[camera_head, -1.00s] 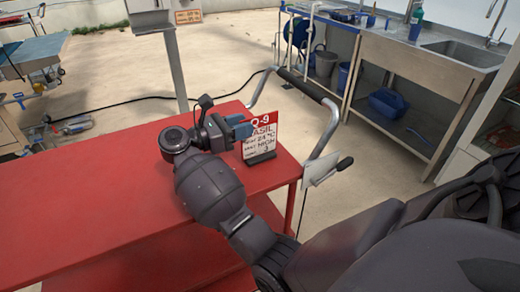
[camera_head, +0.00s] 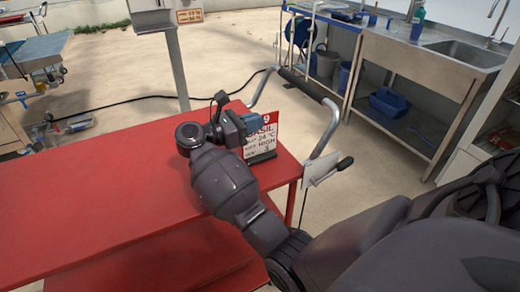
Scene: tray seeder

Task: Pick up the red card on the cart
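The red card (camera_head: 264,142) has a red top band, a white lower part and printed text with "BASIL" on it. It stands upright in a small dark holder (camera_head: 262,158) near the right end of the red cart (camera_head: 95,190). My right gripper (camera_head: 256,123) is at the card's upper left, and its blue fingers cover part of the red band. I cannot tell whether the fingers touch the card or how far apart they are. My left gripper is not in view.
The cart's push handle (camera_head: 301,86) rises just right of the card, with a pale plate (camera_head: 321,170) on it. The left part of the cart top is clear. A metal sink bench (camera_head: 415,60) stands at the back right.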

